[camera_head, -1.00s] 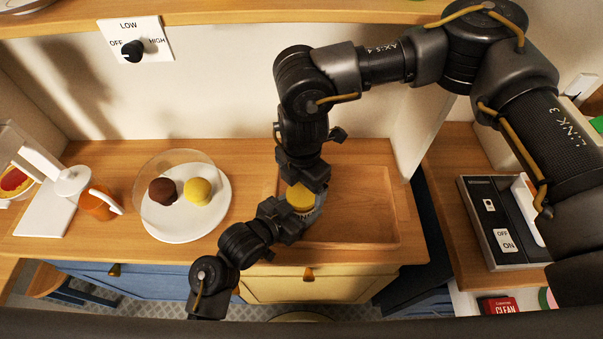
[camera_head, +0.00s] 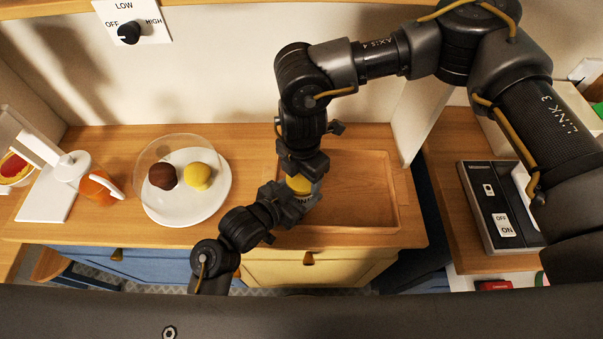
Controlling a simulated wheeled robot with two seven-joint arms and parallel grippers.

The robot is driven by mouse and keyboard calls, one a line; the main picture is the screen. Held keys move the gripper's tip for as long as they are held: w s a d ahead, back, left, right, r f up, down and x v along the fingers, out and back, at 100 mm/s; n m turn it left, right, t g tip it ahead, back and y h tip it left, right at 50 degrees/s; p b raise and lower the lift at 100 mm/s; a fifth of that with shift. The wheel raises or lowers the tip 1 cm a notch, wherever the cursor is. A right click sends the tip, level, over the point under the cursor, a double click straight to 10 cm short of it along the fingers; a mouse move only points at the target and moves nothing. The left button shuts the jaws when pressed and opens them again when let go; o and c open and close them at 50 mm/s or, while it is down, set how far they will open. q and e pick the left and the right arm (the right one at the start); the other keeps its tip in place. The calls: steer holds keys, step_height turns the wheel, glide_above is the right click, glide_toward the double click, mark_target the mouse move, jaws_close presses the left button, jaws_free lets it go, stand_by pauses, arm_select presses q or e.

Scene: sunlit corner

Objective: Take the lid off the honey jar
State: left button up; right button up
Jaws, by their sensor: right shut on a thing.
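The honey jar (camera_head: 305,200) stands upright at the left end of a shallow wooden tray, mostly hidden by my grippers. Its yellow lid (camera_head: 298,185) is on top of it; no gap between them shows. My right gripper (camera_head: 302,177) comes down from behind and is shut on the lid. My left gripper (camera_head: 290,201) reaches in from the lower left, close against the jar's near left side. Its fingertips are partly hidden, and I cannot tell whether it grips the jar.
The wooden tray (camera_head: 360,226) is empty on its right. Left of it are a white plate (camera_head: 188,217) with a brown and a yellow ball under a clear dome, and an orange-filled pitcher (camera_head: 97,188). A switch box (camera_head: 487,215) stands on the right counter.

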steer(key=n, duration=1)
steer(key=o, duration=1.1)
steer(key=shift+a, duration=0.1)
steer(key=shift+r, duration=0.1)
